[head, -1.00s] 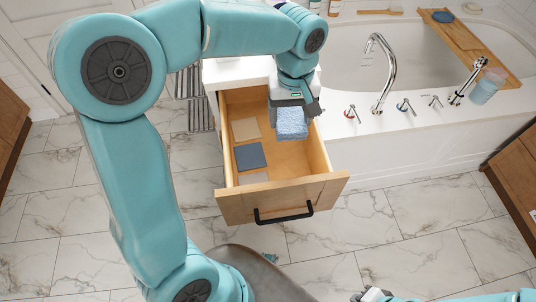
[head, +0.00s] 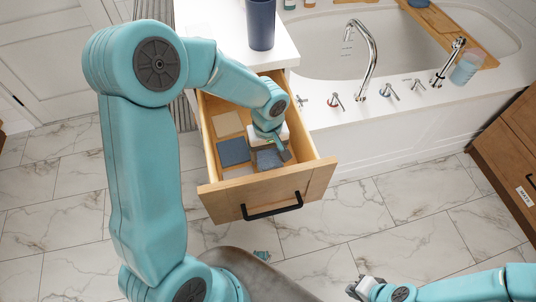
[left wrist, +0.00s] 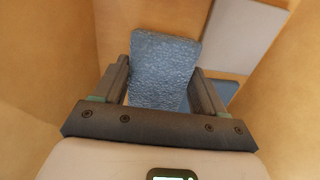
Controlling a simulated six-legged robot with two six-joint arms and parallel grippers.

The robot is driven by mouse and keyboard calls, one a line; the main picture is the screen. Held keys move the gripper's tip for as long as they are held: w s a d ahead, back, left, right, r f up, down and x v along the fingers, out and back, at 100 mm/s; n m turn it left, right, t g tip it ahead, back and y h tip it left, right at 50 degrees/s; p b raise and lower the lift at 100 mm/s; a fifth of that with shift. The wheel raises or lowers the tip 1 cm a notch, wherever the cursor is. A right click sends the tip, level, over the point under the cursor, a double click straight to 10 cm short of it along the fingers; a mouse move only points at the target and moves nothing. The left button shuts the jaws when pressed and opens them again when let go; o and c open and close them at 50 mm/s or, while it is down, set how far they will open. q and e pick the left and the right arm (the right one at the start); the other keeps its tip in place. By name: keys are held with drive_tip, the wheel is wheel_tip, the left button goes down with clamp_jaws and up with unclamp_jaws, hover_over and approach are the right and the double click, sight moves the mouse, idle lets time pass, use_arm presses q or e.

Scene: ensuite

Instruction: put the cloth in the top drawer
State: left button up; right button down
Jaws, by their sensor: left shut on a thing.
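The blue textured cloth (left wrist: 165,65) is between the fingers of my left gripper (left wrist: 165,88) in the left wrist view. In the head view my left gripper (head: 270,156) is down inside the open top drawer (head: 230,203), shut on the cloth (head: 272,160), which is partly hidden by the gripper. Wooden drawer walls surround the gripper. Whether the cloth touches the drawer bottom I cannot tell. My right gripper (head: 362,289) is at the bottom edge, far from the drawer, and its jaws are unclear.
The drawer also holds a beige folded piece (head: 228,124), a dark blue one (head: 233,152) and a pale one. A dark blue cup (head: 261,24) stands on the white counter (head: 215,40) above. The bathtub (head: 420,50) is at right.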

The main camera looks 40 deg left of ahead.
sight(268, 155)
use_arm(q)
drive_tip(key=shift+w+f, duration=0.1)
drive_tip(key=shift+f, duration=0.6)
drive_tip(key=shift+f, duration=0.1)
drive_tip(key=o, duration=1.1)
drive_tip(key=shift+r, duration=0.3)
wheel_tip(268, 155, up, 12)
drive_tip(key=shift+f+p, duration=0.1)
drive_tip(key=shift+p, duration=0.8)
